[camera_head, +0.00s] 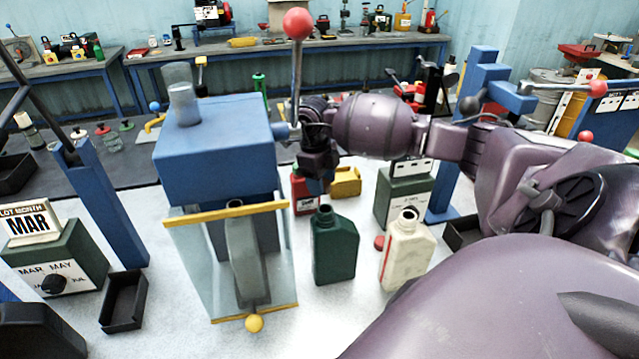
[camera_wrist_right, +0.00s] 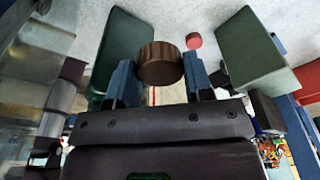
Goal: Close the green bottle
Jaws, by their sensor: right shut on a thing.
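The green bottle (camera_head: 335,250) stands upright on the light table, its neck open and uncapped. My right gripper (camera_head: 318,185) points down just above and behind the neck. In the right wrist view, my right gripper (camera_wrist_right: 162,80) is shut on a round brown cap (camera_wrist_right: 159,62) held between its blue fingers. The cap cannot be made out in the head view. A dark green body, apparently the green bottle (camera_wrist_right: 118,45), shows at the left of the wrist view, with the cap apart from its neck as far as I can tell. My left gripper is not in view.
A cream bottle (camera_head: 407,255) with an open neck stands to the right. A red cap (camera_head: 379,243) lies between the bottles. A blue press (camera_head: 212,150) with a red-knobbed lever stands close on the left. A red can (camera_head: 304,195) and a green box (camera_head: 402,195) stand behind.

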